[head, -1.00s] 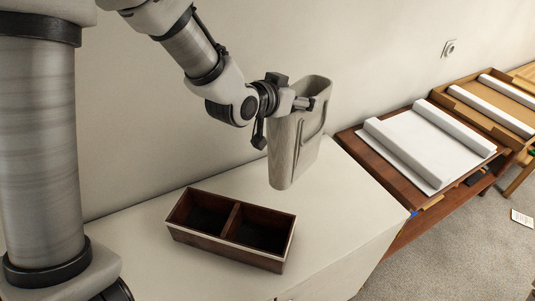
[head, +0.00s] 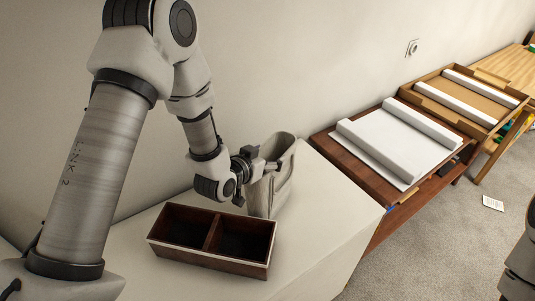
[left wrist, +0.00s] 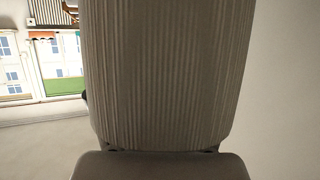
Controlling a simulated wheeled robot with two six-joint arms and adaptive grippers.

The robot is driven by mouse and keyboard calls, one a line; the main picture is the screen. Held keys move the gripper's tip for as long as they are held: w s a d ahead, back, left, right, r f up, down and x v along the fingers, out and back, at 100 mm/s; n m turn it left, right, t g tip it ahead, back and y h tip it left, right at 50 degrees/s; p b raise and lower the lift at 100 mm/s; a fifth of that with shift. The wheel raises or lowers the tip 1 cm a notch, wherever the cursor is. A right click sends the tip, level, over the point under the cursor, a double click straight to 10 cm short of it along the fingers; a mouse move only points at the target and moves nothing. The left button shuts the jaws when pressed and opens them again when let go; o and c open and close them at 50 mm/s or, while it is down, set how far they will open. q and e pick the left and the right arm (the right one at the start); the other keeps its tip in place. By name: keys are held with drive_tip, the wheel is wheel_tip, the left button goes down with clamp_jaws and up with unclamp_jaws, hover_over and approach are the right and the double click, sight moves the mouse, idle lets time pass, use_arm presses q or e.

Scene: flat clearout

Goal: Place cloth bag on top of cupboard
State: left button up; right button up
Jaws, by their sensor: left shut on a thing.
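The cloth bag (head: 271,190) is pale beige and upright, with its lower end at the white top of the cupboard (head: 316,235). I cannot tell whether its base touches the top. My left gripper (head: 266,168) is shut on the bag's upper left side. My right gripper is not in view; only a part of my right arm shows at the right edge of the head view.
A dark wooden two-compartment box (head: 212,240) stands on the cupboard just left of the bag. A brown table with a white padded tray (head: 385,155) is to the right, then a wooden tray (head: 480,85). A wall runs behind. The cupboard's front right is clear.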

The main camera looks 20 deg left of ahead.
use_arm(q)
drive_tip(key=shift+s, duration=0.25)
drive_tip(key=o, duration=1.5)
drive_tip(key=shift+o, duration=0.9)
drive_tip(key=shift+w+f, duration=0.1)
